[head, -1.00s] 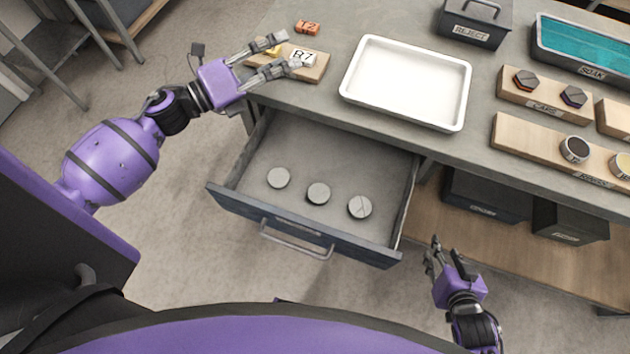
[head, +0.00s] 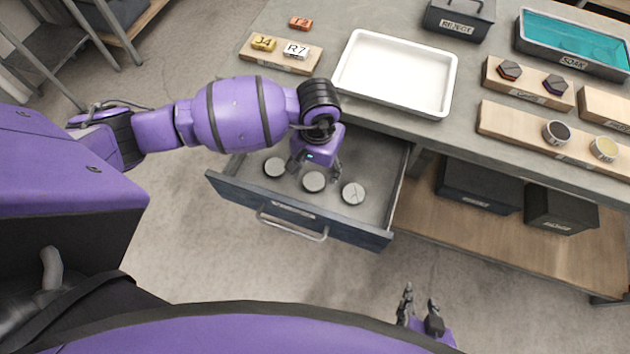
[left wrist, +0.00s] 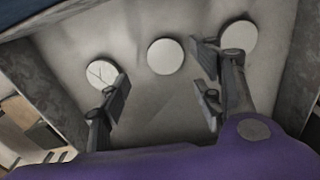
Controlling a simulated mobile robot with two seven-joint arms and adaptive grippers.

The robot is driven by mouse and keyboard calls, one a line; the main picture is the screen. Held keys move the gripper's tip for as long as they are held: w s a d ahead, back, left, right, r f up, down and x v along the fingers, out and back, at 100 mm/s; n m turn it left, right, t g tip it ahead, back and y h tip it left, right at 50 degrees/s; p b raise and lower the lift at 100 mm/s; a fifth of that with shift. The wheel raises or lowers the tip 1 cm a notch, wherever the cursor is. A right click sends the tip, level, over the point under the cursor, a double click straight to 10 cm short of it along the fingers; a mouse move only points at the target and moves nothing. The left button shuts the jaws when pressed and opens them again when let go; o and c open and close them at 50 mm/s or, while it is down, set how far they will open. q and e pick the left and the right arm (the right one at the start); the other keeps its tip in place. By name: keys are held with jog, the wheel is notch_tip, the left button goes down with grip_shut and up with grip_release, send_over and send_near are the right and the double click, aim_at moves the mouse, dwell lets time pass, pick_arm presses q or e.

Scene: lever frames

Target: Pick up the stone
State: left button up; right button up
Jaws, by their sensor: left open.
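Three round grey stones lie in a row in the open drawer (head: 385,215). The left stone (head: 274,167) and middle stone (head: 314,182) look plain; the right stone (head: 354,193) has crossing dark lines. My left gripper (head: 314,178) points down over the drawer, behind and near the middle stone. In the left wrist view, the lined stone (left wrist: 101,73) is at left, the middle stone (left wrist: 165,56) between the open fingers (left wrist: 163,85) and beyond them, and the other plain stone (left wrist: 239,37) at right. Nothing is between the fingertips. My right gripper (head: 420,302) is open and empty, low in front of the bench.
A white tray (head: 345,72) stands on the bench above the drawer. A wooden block (head: 262,58) with tags is at its left. Wooden holders (head: 500,122), a reject box (head: 458,20) and a soak tub (head: 570,62) are at right. The drawer walls surround the stones.

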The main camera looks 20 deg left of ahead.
aim_at(315, 181)
pick_arm(q)
jog(key=f, duration=0.6)
jog(key=shift+w+a, duration=0.15)
jog(key=shift+a, duration=0.1)
jog(key=c, duration=1.2)
